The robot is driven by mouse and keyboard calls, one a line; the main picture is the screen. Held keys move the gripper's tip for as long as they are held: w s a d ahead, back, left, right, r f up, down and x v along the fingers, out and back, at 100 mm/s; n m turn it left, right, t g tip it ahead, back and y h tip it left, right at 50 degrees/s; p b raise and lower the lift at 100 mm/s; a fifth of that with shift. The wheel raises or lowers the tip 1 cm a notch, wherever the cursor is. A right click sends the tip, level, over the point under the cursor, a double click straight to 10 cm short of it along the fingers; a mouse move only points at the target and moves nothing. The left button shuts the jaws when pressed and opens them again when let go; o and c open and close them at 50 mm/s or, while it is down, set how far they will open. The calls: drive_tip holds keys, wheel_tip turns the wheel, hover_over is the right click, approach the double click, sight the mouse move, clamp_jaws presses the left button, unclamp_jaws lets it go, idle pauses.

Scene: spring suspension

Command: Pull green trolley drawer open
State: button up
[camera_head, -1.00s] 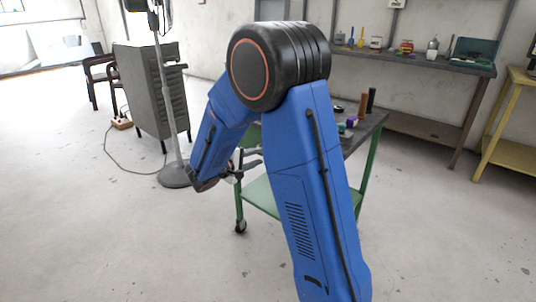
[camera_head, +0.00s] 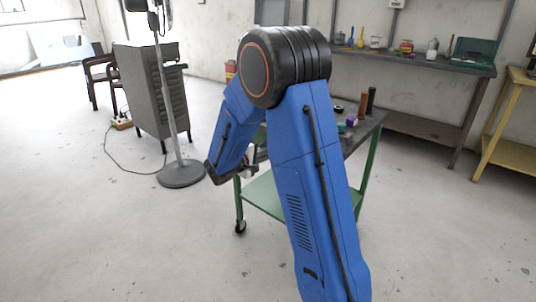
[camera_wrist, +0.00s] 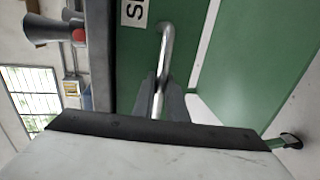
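The green trolley (camera_head: 262,196) stands behind my arm in the head view, its top and drawer side mostly hidden by my blue arm links. In the head view my gripper (camera_head: 249,171) is at the trolley's left side, partly hidden. How far the drawer is out cannot be told.
Bottles and small items stand on the trolley top (camera_head: 372,128). A fan stand (camera_head: 180,174) and a grey cabinet (camera_head: 142,92) are to the left. A workbench (camera_head: 420,62) lines the back wall, with a yellow table (camera_head: 508,150) at right. The front floor is clear.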

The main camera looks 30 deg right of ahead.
drive_tip(key=shift+a, duration=0.1)
clamp_jaws()
drive_tip(key=f+v, duration=0.2)
drive_tip(key=v, duration=0.9)
drive_tip(key=a+f+v, duration=0.1)
drive_tip(key=f+v, duration=0.2)
drive_tip(key=v, duration=0.9)
drive_tip(key=shift+s, duration=0.2)
drive_tip(key=o, duration=0.7)
unclamp_jaws()
drive_tip(key=shift+r, duration=0.1)
drive_tip(key=shift+o, duration=0.2)
drive_tip(key=v, duration=1.7)
drive_tip(key=shift+a, duration=0.25)
